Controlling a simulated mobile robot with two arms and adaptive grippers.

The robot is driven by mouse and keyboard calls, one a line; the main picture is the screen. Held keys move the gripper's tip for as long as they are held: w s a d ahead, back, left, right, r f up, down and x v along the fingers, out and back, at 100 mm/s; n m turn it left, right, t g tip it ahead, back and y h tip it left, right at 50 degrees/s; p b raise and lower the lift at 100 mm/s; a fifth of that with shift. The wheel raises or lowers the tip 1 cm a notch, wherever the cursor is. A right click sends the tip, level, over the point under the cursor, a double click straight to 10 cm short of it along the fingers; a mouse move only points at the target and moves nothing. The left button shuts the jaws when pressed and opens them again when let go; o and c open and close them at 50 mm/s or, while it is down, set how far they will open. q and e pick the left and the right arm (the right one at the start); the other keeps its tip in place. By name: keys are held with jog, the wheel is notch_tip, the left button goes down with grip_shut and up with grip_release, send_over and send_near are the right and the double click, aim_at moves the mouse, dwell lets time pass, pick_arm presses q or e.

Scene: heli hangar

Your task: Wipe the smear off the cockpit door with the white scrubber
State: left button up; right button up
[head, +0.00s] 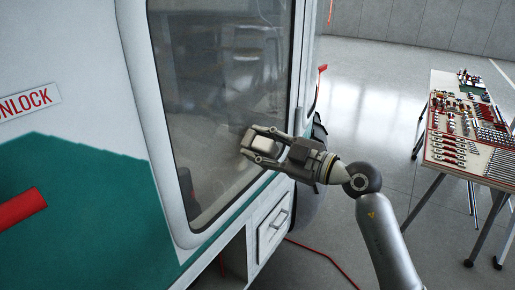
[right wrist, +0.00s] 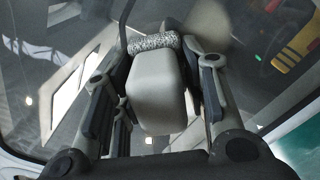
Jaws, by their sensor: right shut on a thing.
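The white scrubber (head: 261,141) is between the fingers of my right gripper (head: 256,142), which is shut on it. In the right wrist view the scrubber (right wrist: 156,90) shows a pale body with a grey speckled pad (right wrist: 153,42) at its far end, facing the glass. The cockpit door (head: 215,100) has a large dark window, and the scrubber is at its lower right part. I cannot tell whether the pad touches the glass. A faint, dull smudge (head: 200,185) shows low on the window, left of the gripper; whether it is the smear is unclear. My left gripper is not in view.
A red handle (head: 20,208) sticks out at the left below a red-lettered label (head: 28,101). A step box (head: 272,228) is below the door. A table with tools and small parts (head: 428,150) stands at the right. A red cable (head: 325,258) lies on the floor.

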jog(key=w+d, duration=0.4)
jog(key=w, duration=0.1)
jog(key=shift+w, duration=0.2)
dwell(0.4)
jog(key=shift+a, duration=0.1)
jog(key=shift+v, duration=3)
jog(key=v, duration=0.3)
jog(key=shift+a, duration=0.1)
